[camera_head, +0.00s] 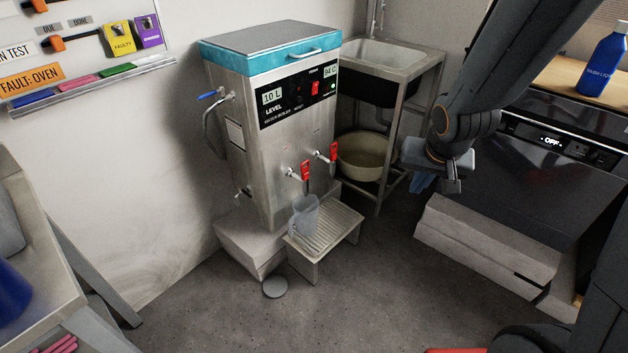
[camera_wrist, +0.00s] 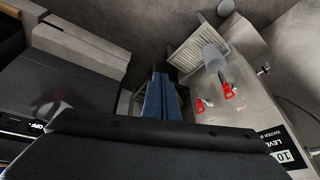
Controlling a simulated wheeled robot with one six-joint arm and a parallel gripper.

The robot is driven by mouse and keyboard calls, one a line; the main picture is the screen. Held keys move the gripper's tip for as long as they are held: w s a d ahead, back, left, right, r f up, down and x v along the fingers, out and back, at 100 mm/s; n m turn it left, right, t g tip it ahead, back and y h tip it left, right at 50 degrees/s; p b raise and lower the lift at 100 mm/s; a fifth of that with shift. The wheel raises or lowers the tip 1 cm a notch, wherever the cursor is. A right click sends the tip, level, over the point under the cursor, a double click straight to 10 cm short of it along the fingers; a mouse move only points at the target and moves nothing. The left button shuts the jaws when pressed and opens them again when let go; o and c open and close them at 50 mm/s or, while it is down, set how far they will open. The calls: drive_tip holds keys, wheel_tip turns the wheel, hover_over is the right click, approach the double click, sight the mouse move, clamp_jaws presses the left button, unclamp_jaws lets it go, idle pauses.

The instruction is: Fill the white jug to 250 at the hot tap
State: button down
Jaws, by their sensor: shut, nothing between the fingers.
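The white jug (camera_head: 304,216), greyish and translucent, stands upright on the slatted drip tray (camera_head: 346,222) in front of the water boiler (camera_head: 258,140). It sits below the left of two red-handled taps (camera_head: 305,170); the other tap (camera_head: 333,152) is to its right. The jug's level marks and any water in it are too small to tell. My gripper (camera_head: 450,187) hangs in the air right of the boiler, apart from jug and taps. Its blue fingers (camera_wrist: 158,98) are shut and empty in the wrist view, where the jug (camera_wrist: 213,58) shows upper right.
A steel sink (camera_head: 385,52) with a round basin (camera_head: 366,155) below stands behind the boiler. A dark appliance (camera_head: 560,170) is at the right, with a blue bottle (camera_head: 603,66) above it. A small grey disc (camera_head: 275,287) lies on the floor. The middle floor is clear.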

sight(306, 166)
drive_tip(key=w+a+f+m+t+y+b, duration=0.2)
drive_tip(key=w+a+f+t+y+b, duration=0.15)
drive_tip(key=w+f+b, duration=0.4)
drive_tip(key=w+a+f+m+t+y+b, duration=0.1)
drive_tip(key=w+a+f+t+y+b, duration=0.3)
drive_tip(key=w+f, duration=0.6)
drive_tip(key=w+a+f+m+y+b, duration=0.1)
drive_tip(key=a+f+m+y+b, duration=0.1)
drive_tip(key=a+y+b, duration=0.4)
drive_tip(key=shift+w+a+f+m+b, duration=0.2)
drive_tip(key=shift+a+m+b, duration=0.2)
drive_tip(key=shift+b, duration=0.35)
drive_tip(key=shift+g, duration=0.25)
drive_tip(key=shift+a, duration=0.1)
drive_tip(key=b+x, duration=0.4)
drive_tip(key=x, duration=0.9)
drive_tip(key=shift+w+a+r, duration=0.1)
drive_tip(key=shift+w+a, duration=0.15)
drive_tip(key=shift+a, duration=0.1)
